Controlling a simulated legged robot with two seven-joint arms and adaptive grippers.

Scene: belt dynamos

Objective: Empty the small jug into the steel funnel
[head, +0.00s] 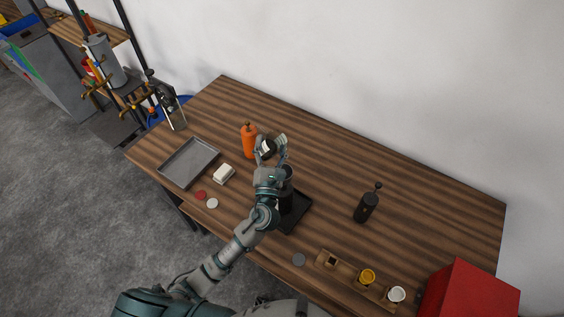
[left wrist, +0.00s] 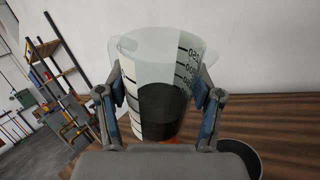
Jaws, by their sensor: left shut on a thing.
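The small jug (left wrist: 150,62) is clear with dark measuring marks, and dark contents (left wrist: 162,112) show in its lower part. My left gripper (left wrist: 158,104) is shut on the jug, one finger on each side. In the head view the left gripper (head: 270,158) holds the jug (head: 268,147) above the table, just right of an orange bottle. I cannot make out a steel funnel for sure. A dark cylinder (head: 287,199) stands on a black tray, partly hidden behind my left arm. A dark round rim (left wrist: 241,153) shows below right of the jug in the wrist view. My right gripper is out of view.
The orange bottle (head: 249,141) stands close to the jug. A grey tray (head: 189,163), a white block (head: 224,174) and small discs lie to the left.

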